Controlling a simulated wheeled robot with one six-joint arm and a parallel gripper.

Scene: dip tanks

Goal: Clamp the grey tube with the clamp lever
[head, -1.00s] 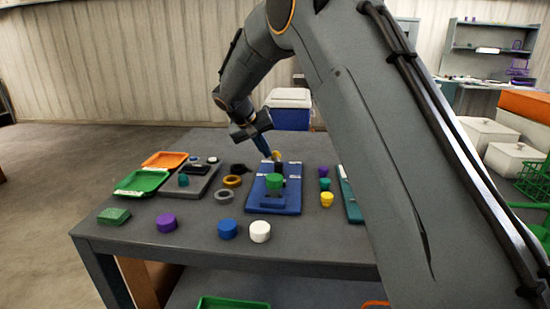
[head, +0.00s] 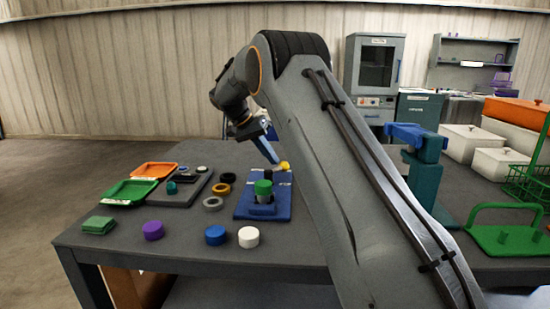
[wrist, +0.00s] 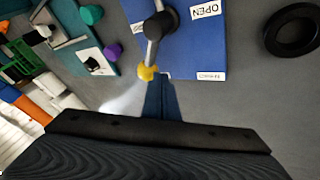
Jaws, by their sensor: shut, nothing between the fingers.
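The clamp lever shows in the wrist view as a grey rod (wrist: 152,50) from a dark pivot (wrist: 162,20) to a yellow knob (wrist: 147,72) near an edge of the blue board (wrist: 185,48). The knob also shows in the head view (head: 285,166), right of and behind the pivot. My gripper (head: 275,160) is shut and empty, its fingertips (wrist: 162,80) beside the knob; contact is unclear. A green cap (head: 263,187) tops a part in the blue fixture (head: 262,209) at the board's front. The grey tube is not clearly distinguishable beneath it.
An OPEN label (wrist: 205,10) lies right of the pivot; another label (wrist: 211,76) is unreadable. A teal post (head: 424,180) stands at right. My arm hides much of the table.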

